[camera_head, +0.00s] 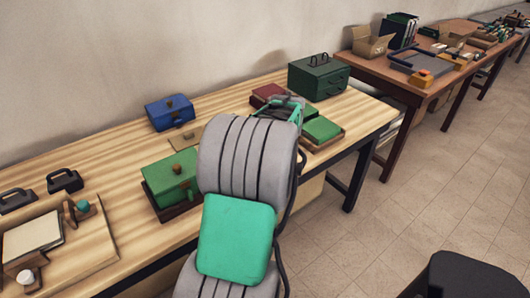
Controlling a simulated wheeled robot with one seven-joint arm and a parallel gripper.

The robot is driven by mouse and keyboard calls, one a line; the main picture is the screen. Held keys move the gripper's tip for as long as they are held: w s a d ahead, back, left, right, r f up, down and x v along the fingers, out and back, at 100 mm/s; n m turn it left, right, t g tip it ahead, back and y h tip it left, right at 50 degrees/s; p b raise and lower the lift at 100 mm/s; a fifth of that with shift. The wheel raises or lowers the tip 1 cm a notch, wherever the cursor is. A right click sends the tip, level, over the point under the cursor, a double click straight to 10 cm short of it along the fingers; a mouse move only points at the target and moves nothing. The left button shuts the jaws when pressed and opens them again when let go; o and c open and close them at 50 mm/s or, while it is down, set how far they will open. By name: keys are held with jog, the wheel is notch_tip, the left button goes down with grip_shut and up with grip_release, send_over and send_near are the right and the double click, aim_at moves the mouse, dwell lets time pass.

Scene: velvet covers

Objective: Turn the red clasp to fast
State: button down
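A dark red box (266,94) stands toward the back of the light wooden table, partly hidden behind my arm. I cannot make out a red clasp on it or which way one is turned. My grey arm with a teal panel rises in front of the table and covers much of that spot. The teal end of my arm, with my gripper (283,107), shows just above the grey links, close in front of the red box in the picture. Its fingers are too hidden to read, and I cannot tell if they touch anything.
On the striped table (110,152) are a blue box (169,113), a green box (166,182) with a brown knob, a dark green cabinet (318,78) and a green-topped block (322,130). A wooden board (92,246) lies front left. A dark stool (455,275) stands front right.

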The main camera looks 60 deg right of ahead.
dwell(0.4)
jog(key=c, duration=1.4)
grip_release()
jog(key=shift+c, duration=0.2)
jog(key=v, duration=0.7)
jog(key=shift+r, duration=0.3)
jog(key=shift+s+a, duration=0.1)
jog(key=shift+s, duration=0.05)
